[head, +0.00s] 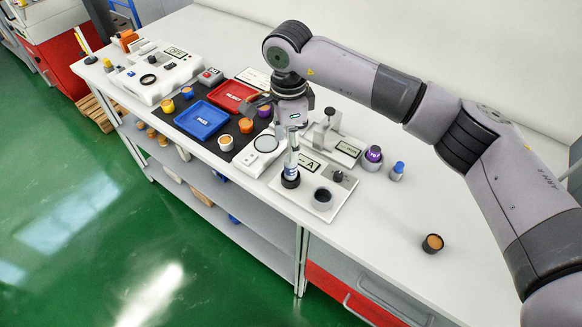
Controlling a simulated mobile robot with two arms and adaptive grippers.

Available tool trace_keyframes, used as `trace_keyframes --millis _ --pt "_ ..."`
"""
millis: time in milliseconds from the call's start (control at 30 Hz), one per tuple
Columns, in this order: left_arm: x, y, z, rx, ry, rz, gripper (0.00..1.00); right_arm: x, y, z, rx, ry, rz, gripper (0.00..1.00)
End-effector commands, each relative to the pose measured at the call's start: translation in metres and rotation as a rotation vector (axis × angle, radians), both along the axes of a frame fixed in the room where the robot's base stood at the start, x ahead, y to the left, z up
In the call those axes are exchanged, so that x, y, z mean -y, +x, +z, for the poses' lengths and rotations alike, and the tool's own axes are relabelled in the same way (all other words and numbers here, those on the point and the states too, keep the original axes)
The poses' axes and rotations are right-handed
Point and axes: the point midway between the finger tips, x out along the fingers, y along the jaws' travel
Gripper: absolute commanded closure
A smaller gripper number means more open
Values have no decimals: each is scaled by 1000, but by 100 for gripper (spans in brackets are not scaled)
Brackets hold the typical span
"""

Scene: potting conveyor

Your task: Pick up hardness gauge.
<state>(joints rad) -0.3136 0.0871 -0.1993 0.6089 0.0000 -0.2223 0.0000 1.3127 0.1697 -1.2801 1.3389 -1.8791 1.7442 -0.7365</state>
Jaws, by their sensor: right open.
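A slim upright device with a pale and blue body (291,159) stands in a round black base on a white fixture plate (318,211); it is the likeliest hardness gauge, but I cannot read it for certain. My right gripper (291,119) points down just above this device, open. The device's top is close to the fingers, and I cannot tell whether they touch. The plate also bears a label "A" (310,166) and a dark grey cup (322,199). My left gripper is not in view.
A blue tray (201,124) and a red tray (229,95) lie on a dark mat among several small cups. The front right tabletop is mostly clear.

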Motion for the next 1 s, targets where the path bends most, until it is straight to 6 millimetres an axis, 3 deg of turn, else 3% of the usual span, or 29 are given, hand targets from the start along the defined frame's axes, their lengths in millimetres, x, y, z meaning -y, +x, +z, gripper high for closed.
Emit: trace_keyframes --millis 367,500,633,900,1000 --pt "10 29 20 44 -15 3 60 2 -2 -33 -3 0 -2 51" --pt "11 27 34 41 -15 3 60 5 -5 -53 -4 -1 -2 51" --pt "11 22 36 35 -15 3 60 4 -4 -70 -1 0 -1 51" --pt "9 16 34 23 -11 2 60 4 -3 -75 1 0 -1 51" --pt "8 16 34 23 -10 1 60 4 -3 -75 1 0 -1 57"
